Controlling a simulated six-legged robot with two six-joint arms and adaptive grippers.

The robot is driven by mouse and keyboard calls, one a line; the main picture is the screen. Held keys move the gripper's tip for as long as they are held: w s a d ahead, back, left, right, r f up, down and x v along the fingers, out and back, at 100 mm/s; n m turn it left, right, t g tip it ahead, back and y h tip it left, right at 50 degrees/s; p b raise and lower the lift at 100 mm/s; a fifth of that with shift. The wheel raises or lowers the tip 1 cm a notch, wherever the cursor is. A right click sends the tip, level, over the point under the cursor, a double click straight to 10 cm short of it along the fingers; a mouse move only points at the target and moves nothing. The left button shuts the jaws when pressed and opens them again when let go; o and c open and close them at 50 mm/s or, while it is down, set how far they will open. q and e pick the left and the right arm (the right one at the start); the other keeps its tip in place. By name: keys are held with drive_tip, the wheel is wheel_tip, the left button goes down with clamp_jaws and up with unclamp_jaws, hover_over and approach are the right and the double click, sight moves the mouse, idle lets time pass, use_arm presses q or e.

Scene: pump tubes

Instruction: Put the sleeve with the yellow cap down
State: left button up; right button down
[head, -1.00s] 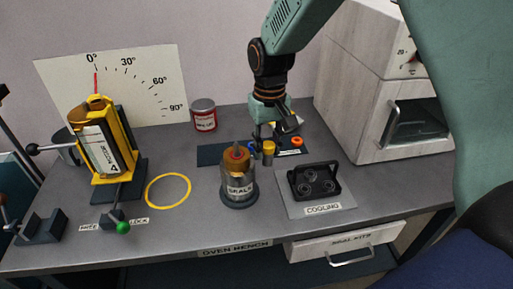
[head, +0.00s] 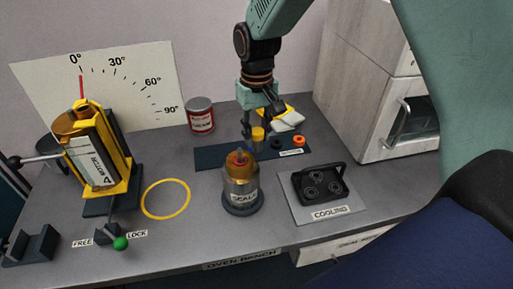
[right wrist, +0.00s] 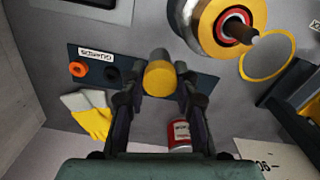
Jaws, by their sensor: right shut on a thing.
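The sleeve with the yellow cap (head: 258,135) is in my right gripper (head: 256,128), which is shut on it. It is upright over the dark blue mat (head: 212,158); I cannot tell whether its lower end touches the mat. In the right wrist view, the round yellow cap (right wrist: 160,78) faces the camera between the fingertips (right wrist: 157,85), with the mat beyond. My left gripper is not in view.
Black (head: 276,143) and orange (head: 299,141) rings lie right of the sleeve. A glove (head: 288,119) lies behind. A metal cylinder (head: 241,187) stands in front, the black COOLING rack (head: 325,172) front right, and a red can (head: 201,120) back left. The mat's left part is clear.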

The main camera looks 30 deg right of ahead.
sight(257, 149)
drive_tip(key=shift+w+d+f, duration=0.2)
drive_tip(key=shift+w+d, duration=0.05)
drive_tip(key=shift+w, duration=0.2)
drive_tip(key=f, duration=0.3)
drive_tip(key=f+b, duration=0.1)
drive_tip(key=f, duration=0.1)
drive_tip(key=shift+s+a+f, duration=0.15)
drive_tip(key=shift+s+f, duration=0.05)
drive_tip(key=shift+f, duration=0.2)
wheel_tip(257, 149, down, 4)
drive_tip(key=shift+r+b, duration=0.15)
drive_tip(key=shift+b, duration=0.3)
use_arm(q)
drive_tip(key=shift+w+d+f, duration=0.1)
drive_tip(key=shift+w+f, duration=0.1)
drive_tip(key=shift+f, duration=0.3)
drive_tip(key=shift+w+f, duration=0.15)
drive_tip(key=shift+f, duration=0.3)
use_arm(e)
drive_tip(key=shift+w, duration=0.1)
drive_tip(key=shift+f, duration=0.35)
drive_tip(key=c, duration=1)
unclamp_jaws()
drive_tip(key=shift+r, duration=0.1)
